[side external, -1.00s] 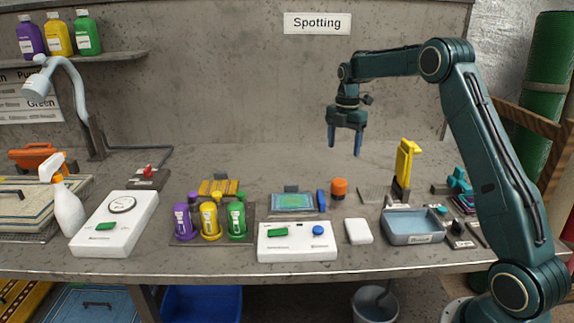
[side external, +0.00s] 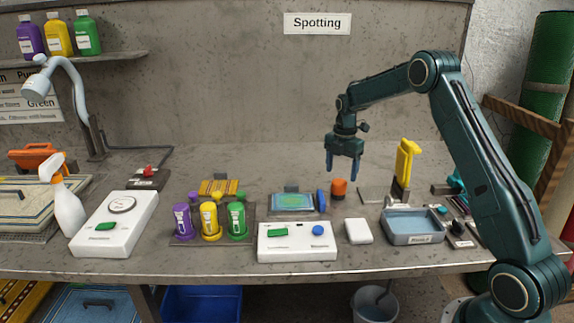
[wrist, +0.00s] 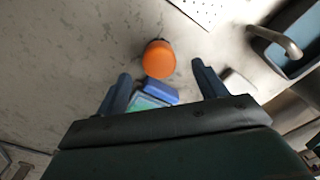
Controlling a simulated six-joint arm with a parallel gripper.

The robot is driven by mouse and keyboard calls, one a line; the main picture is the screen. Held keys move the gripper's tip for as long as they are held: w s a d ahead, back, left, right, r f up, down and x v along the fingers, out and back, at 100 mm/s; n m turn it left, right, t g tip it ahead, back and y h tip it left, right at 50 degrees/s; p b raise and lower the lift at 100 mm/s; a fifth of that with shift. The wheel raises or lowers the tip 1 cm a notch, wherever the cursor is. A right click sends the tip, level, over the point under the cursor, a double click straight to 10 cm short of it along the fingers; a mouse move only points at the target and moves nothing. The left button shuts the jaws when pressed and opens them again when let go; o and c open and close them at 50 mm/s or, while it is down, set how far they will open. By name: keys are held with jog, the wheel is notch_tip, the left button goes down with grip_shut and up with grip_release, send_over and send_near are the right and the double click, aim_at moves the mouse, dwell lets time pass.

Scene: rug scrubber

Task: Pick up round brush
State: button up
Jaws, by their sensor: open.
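The round brush appears to be the short orange-topped cylinder (side external: 339,187) standing on the bench right of the small rug pad. In the wrist view its orange top (wrist: 159,58) lies just beyond the fingertips, roughly centred between them; its bristles are hidden. My gripper (side external: 342,168) points down, open and empty, above the orange brush and apart from it. The open fingers (wrist: 160,72) also show in the wrist view.
A blue upright item (side external: 321,200) stands close left of the brush, beside the coloured pad (side external: 292,202). A yellow brush (side external: 405,160) stands to the right, behind a grey basin (side external: 412,239). A white block (side external: 358,231) lies in front.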

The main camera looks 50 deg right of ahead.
aim_at(340, 181)
jog(key=shift+f, duration=0.15)
jog(key=shift+w+a+f, duration=0.1)
jog(key=shift+f, duration=2.45)
jog(key=c, duration=1.1)
